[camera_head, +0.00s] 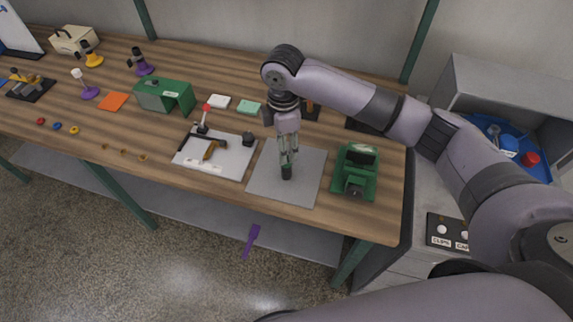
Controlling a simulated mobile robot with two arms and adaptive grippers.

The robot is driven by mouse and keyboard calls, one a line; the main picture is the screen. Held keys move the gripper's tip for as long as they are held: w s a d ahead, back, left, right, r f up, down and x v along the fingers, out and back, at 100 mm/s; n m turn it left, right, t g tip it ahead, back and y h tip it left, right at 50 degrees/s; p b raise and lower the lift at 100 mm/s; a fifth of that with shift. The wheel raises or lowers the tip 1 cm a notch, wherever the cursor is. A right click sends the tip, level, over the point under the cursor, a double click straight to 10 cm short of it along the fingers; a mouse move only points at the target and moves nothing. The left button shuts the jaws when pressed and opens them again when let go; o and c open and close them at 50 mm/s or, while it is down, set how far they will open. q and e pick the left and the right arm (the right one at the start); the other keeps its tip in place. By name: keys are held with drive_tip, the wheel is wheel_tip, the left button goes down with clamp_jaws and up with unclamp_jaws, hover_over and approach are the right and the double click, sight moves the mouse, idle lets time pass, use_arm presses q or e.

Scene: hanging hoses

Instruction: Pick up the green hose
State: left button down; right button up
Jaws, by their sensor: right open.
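A short dark green piece (286,172), which looks like the green hose, stands on the grey mat (262,180) near the front of the workbench. My right gripper (288,160) points down directly over it, fingers apart. The fingertips reach its upper end, and I cannot tell whether they touch it. The fingers partly hide its top. My left gripper is not in view.
A green machine (355,180) stands close right of the mat. A white tray (235,161) with small tools lies close left. A green box (163,95) and small coloured parts are further left. A blue bin (538,166) is at the right.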

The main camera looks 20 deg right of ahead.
sight(286, 166)
drive_tip(key=f, duration=0.1)
drive_tip(key=f+p, duration=0.1)
drive_tip(key=f, duration=0.2)
drive_tip(key=shift+s+d+f+p, duration=0.2)
drive_tip(key=shift+s+f+p, duration=0.1)
drive_tip(key=shift+s, duration=0.1)
drive_tip(key=shift+f, duration=0.55)
clamp_jaws()
